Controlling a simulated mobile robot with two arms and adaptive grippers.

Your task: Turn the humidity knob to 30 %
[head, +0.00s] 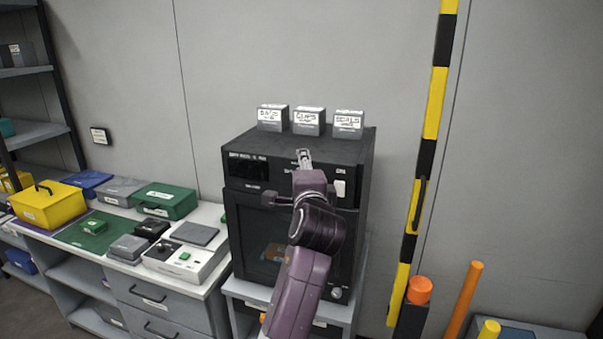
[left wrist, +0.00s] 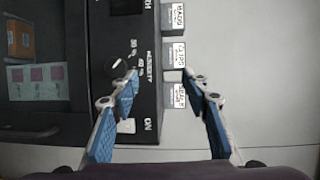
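The black cabinet (head: 232,215) stands against the wall, with a dark display (head: 248,170) on its upper front panel. The dark round humidity knob (left wrist: 117,64) shows in the left wrist view, beside small percent marks and the word HUMIDITY; its exact setting is too small to read surely. The knob is hidden behind my arm in the head view. My left gripper (head: 304,160) is in front of the upper panel. In the left wrist view it (left wrist: 160,76) is open and empty, one blue-padded finger close beside the knob, the other toward the cabinet top. My right gripper is not in view.
Three labelled boxes (head: 309,122) stand on the cabinet top. A white switch (head: 340,188) sits on the panel at right. A workbench (head: 205,218) with several cases is at left. A yellow-black striped post (head: 432,115) stands at right.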

